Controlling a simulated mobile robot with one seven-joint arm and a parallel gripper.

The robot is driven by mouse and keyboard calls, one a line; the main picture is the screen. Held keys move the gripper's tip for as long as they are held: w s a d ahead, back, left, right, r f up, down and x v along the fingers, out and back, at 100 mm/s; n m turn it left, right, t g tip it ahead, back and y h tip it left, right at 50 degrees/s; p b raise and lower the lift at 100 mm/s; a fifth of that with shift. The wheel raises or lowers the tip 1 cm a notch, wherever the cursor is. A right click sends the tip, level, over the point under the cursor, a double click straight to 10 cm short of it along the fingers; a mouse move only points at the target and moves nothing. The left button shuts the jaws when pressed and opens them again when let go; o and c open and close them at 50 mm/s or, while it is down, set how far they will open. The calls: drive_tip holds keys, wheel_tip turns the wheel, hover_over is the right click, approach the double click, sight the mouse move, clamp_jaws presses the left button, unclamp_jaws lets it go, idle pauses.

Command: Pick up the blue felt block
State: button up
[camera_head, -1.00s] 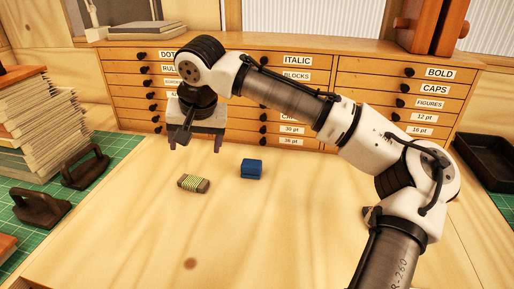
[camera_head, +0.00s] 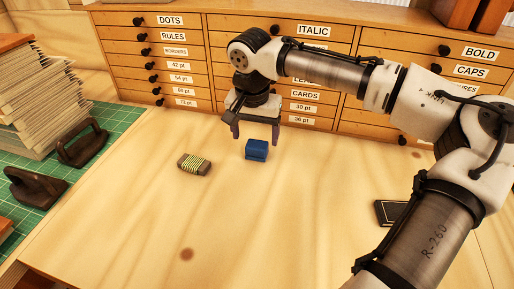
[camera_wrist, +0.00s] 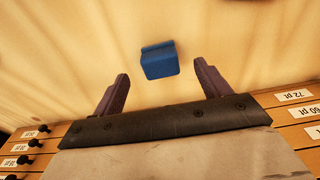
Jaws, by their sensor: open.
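The blue felt block (camera_head: 256,150) lies on the pale wooden tabletop, right of a small wrapped bundle and in front of the drawer cabinet. My gripper (camera_head: 256,138) points down over the table at the block's far side, its two dark fingers spread apart. In the wrist view the blue felt block (camera_wrist: 160,60) lies ahead of the open fingertips of my gripper (camera_wrist: 163,72), roughly centred between them and touching neither. Nothing is held. The exact height of the fingertips above the table is hard to tell.
A grey bundle with yellow-green bands (camera_head: 193,164) lies left of the block. A labelled drawer cabinet (camera_head: 181,65) stands close behind my gripper. A dark flat object (camera_head: 390,212) lies at right, partly behind my arm. Dark iron handles (camera_head: 82,146) and stacked paper stand left. The front table is clear.

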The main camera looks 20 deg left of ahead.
sight(257, 144)
drive_tip(key=shift+w+f+p, duration=0.25)
drive_tip(key=shift+f+p, duration=0.05)
drive_tip(key=shift+f, duration=0.55)
drive_tip(key=shift+w+f+p, duration=0.25)
drive_tip(key=shift+f, duration=0.6)
drive_tip(key=shift+w+f+p, duration=0.25)
drive_tip(key=shift+f+p, duration=0.05)
drive_tip(key=shift+f, duration=0.55)
drive_tip(key=shift+c, duration=0.5)
drive_tip(key=c, duration=1)
